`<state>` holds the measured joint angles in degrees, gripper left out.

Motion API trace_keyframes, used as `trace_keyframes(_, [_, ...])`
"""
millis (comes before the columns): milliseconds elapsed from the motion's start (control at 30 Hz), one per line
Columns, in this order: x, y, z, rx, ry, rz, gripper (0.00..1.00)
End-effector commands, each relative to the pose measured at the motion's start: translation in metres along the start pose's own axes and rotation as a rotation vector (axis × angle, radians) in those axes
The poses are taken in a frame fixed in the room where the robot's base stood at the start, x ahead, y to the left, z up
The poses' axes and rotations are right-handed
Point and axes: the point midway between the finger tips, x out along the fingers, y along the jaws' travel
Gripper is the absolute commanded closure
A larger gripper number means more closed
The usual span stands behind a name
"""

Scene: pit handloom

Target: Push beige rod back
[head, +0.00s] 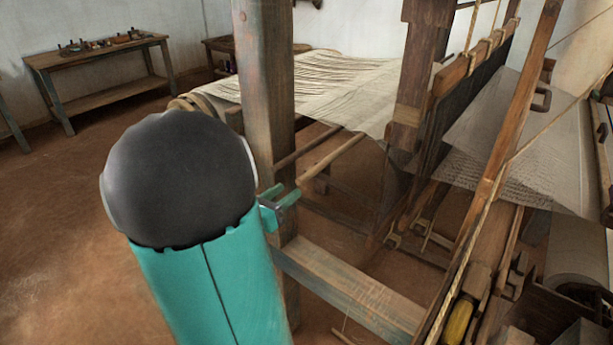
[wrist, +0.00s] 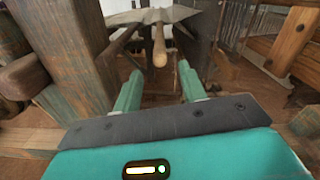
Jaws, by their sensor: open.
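The beige rod (head: 332,158) lies among the loom timbers, just beyond the thick upright post in the head view. In the wrist view the rod (wrist: 159,48) points toward me, its rounded near end ahead of my fingertips and roughly centred between them. My gripper (head: 281,203) is beside the post, close to the rod's near end. In the wrist view my gripper (wrist: 160,78) is open, with its two teal fingers apart and nothing between them. I cannot tell whether a fingertip touches the rod. The rod's far end is hidden.
The upright post (head: 265,90) stands close beside my gripper, on the left in the wrist view. A horizontal beam (head: 345,285) runs below. The pale warp sheet (head: 345,85) stretches above the rod. A workbench (head: 100,65) stands far left, with open floor (head: 60,200) before it.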

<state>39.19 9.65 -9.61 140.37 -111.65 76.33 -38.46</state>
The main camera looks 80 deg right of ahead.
Motion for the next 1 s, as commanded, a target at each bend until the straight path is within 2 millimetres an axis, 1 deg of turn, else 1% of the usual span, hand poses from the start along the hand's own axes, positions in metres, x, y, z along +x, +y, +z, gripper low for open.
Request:
trace_keyframes(33, [0.011, -0.002, -0.001, -0.001, 0.001, -0.007, 0.59])
trace_keyframes(200, [0.045, -0.001, 0.0, 0.001, 0.001, -0.005, 0.59])
trace_keyframes(400, [0.078, 0.0, -0.001, 0.0, 0.001, -0.003, 0.59])
trace_keyframes(500, [0.087, 0.0, 0.0, 0.001, 0.001, -0.004, 0.59])
trace_keyframes(600, [0.091, 0.0, 0.0, 0.001, 0.001, -0.001, 0.59])
trace_keyframes(833, [0.092, 0.001, 0.0, 0.001, 0.001, -0.001, 0.59])
trace_keyframes(967, [0.092, 0.001, 0.0, 0.001, 0.001, -0.001, 0.84])
trace_keyframes(1000, [0.092, 0.001, 0.0, 0.002, 0.001, -0.001, 0.92])
